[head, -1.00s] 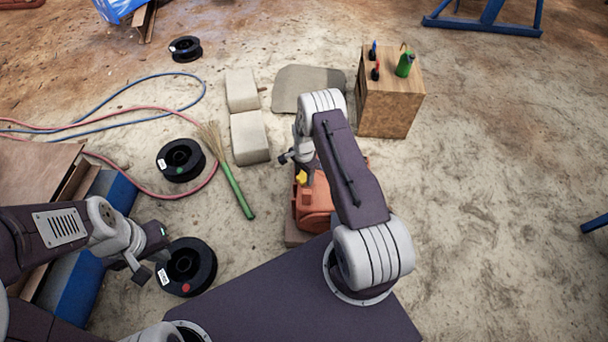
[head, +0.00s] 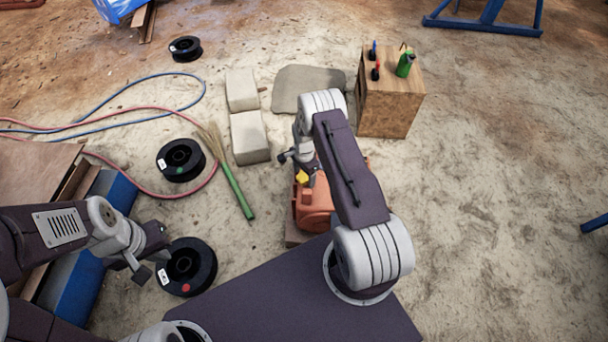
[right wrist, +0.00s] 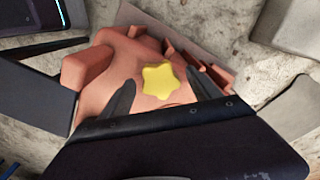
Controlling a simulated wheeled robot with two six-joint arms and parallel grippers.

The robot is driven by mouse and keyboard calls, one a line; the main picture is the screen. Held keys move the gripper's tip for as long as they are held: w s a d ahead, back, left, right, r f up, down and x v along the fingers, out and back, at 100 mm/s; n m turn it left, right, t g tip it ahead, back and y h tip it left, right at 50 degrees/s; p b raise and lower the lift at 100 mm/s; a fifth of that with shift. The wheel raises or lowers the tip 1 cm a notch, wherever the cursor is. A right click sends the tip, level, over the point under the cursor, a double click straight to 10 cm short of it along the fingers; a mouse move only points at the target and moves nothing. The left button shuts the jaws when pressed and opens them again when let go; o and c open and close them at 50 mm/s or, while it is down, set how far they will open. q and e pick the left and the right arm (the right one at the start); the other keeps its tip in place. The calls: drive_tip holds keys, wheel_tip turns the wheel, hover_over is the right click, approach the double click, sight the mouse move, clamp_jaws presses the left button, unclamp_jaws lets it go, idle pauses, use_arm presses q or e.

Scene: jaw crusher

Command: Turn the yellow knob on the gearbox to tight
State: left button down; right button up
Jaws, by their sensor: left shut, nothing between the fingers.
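The yellow star-shaped knob (right wrist: 160,82) sits on top of the orange-red gearbox (right wrist: 95,75). In the head view the knob (head: 302,177) shows beside my right wrist, and the gearbox (head: 314,208) is partly hidden by my right arm. My right gripper (right wrist: 160,77) is open over the gearbox, one dark finger on each side of the knob, with visible gaps to it. I cannot tell how deep the fingertips reach beside the knob. My left gripper (head: 142,272) is shut and empty, low at the left near a black spool.
A black spool (head: 187,267) lies by my left gripper. Red and blue hoses cross the left floor.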

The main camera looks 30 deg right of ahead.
sight(304, 176)
wheel_tip(304, 176, up, 8)
drive_tip(key=p, duration=0.3)
drive_tip(key=shift+r, duration=0.2)
drive_tip(key=shift+r+p, duration=0.3)
drive_tip(key=shift+r, duration=0.05)
